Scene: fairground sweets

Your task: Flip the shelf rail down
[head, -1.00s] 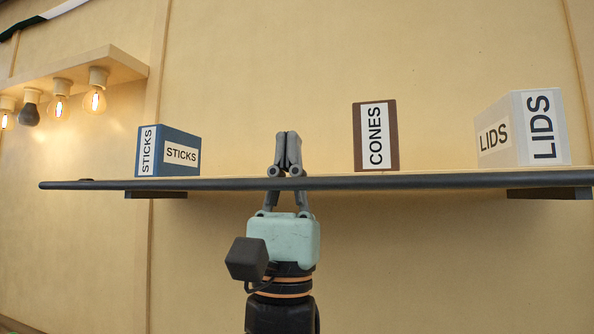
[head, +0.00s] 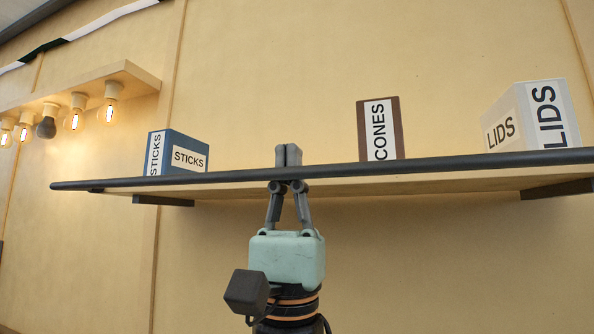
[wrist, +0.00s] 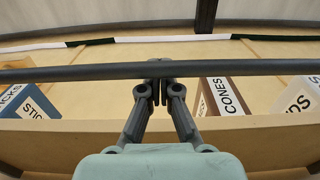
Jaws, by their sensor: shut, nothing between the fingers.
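The shelf rail (head: 420,165) is a long dark bar running along the shelf's front edge, tilted slightly in the head view. It also crosses the wrist view (wrist: 80,73), standing off from the pale front edge of the shelf (wrist: 70,140). My gripper (head: 288,156) is shut and empty, pointing up near the middle of the rail. Its fingertips show above the bar and its knuckles below it. In the wrist view the rail crosses in front of the fingers (wrist: 160,92); whether they touch it I cannot tell.
On the shelf stand a blue STICKS box (head: 170,140) at left, a brown CONES box (head: 393,115) right of my gripper, and a white LIDS box (head: 500,105) at far right. Dark brackets sit under the shelf. A bulb ledge (head: 140,82) is at upper left. Space below is clear.

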